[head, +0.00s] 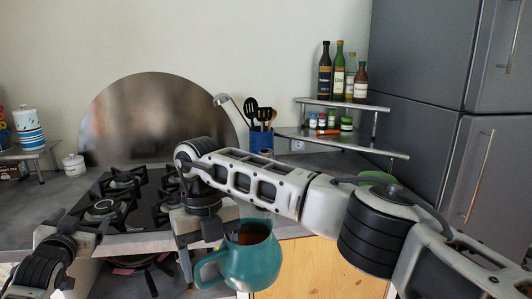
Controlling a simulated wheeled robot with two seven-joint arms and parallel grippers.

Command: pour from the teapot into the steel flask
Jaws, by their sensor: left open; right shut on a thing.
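A teal teapot (254,264) hangs in front of the counter at the lower middle of the head view. Its open top shows dark brown contents, and its handle is on the left side. It looks roughly upright. My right gripper (199,246) is at the handle side and shut on the teapot; its exact hold is partly hidden by my wrist. My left gripper (72,252) is open and empty at the lower left, apart from the teapot and partly unclear against my arm. I cannot make out a steel flask in this view.
A black gas hob (122,190) lies behind my grippers, before a round metal splash plate (150,115). A blue utensil pot (261,140) and a corner shelf (340,140) with bottles stand behind. A grey fridge (425,80) is at right. A white lidded jar (73,164) stands left.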

